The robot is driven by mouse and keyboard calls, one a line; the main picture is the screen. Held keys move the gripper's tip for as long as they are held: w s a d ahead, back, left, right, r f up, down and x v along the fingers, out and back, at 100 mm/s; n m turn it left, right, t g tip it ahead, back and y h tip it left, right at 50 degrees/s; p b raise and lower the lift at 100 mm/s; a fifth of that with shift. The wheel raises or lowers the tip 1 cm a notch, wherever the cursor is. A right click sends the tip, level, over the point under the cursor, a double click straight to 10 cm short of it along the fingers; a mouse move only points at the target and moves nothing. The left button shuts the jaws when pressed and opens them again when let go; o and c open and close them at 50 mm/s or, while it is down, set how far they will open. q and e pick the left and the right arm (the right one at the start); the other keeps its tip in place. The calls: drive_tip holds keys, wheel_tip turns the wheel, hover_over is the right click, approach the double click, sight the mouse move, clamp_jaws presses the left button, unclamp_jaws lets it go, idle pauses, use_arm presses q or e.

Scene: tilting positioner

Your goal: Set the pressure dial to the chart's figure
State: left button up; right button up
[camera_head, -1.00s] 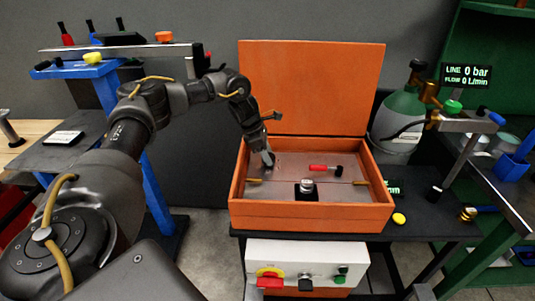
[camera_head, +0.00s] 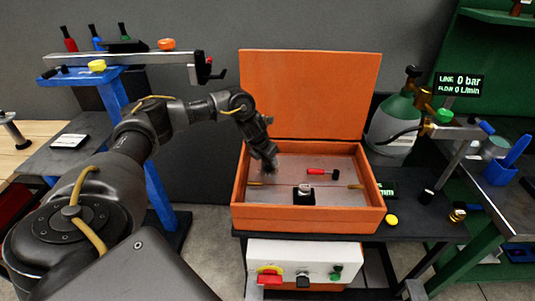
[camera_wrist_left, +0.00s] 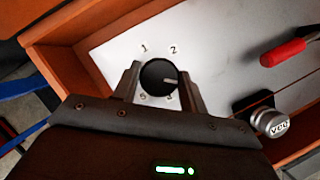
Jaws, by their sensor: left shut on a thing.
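My left gripper (camera_head: 269,166) reaches down into the open orange case at its left side. In the left wrist view its two fingers (camera_wrist_left: 159,84) are closed on either side of a round black dial (camera_wrist_left: 157,74). The dial sits on a pale metal panel with figures around it; 1 and 2 are readable above, and the lower ones are partly hidden by the fingers. A light pointer mark on the dial faces right. In the head view the gripper hides the dial. I cannot make out a chart with a pressure figure. My right gripper is not in view.
The orange case (camera_head: 308,218) has its lid (camera_head: 308,95) raised behind. Inside are a red-handled lever (camera_head: 322,171) and a silver-topped knob (camera_head: 304,194). A display (camera_head: 459,84) reads LINE 0 bar, FLOW 0 L/min. A green-topped cylinder (camera_head: 394,117) stands right of the case.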

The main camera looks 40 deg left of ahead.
use_arm(q)
drive_tip(key=n+y+p, duration=0.1)
drive_tip(key=n+p, duration=0.2)
drive_tip(key=n+g+y+p, duration=0.1)
drive_tip(key=n+p, duration=0.2)
drive_tip(key=n+y+p, duration=0.1)
drive_tip(key=n+p, duration=0.2)
drive_tip(key=shift+d+r, duration=0.2)
drive_tip(key=shift+r, duration=0.15)
drive_tip(key=n+g+y+p, duration=0.1)
drive_tip(key=n+p, duration=0.2)
drive_tip(key=shift+w+f, duration=0.1)
drive_tip(key=shift+f, duration=0.05)
drive_tip(key=shift+f+n+g+p, duration=0.1)
drive_tip(key=shift+n+g+p, duration=0.3)
drive_tip(key=shift+n+p, duration=0.25)
drive_tip(key=o, duration=1)
drive_tip(key=shift+c, duration=0.2)
